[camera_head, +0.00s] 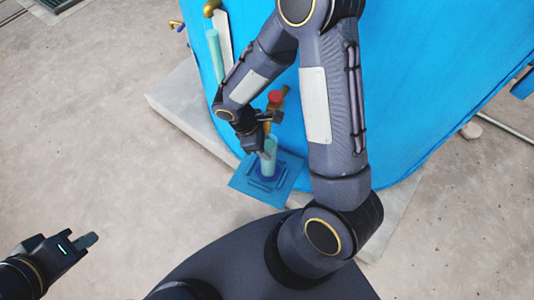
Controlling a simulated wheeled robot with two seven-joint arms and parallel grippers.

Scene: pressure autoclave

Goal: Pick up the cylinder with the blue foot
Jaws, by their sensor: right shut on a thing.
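The cylinder (270,157) is a pale green, see-through tube, upright or nearly so, over a flat blue plate (289,161). Its blue foot is hard to tell from the plate, and I cannot tell whether it rests there or is slightly raised. My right gripper (265,153) is shut on the upper part of the cylinder, whose top is partly hidden by the gripper. My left gripper (86,240) is far off at the lower left, over bare floor.
A large blue tank (430,70) stands behind the plate on a concrete slab (180,100). A brass valve with a red knob (275,97) sits close behind my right gripper. A pale green tube (215,55) stands along the tank's left side. The floor at left is clear.

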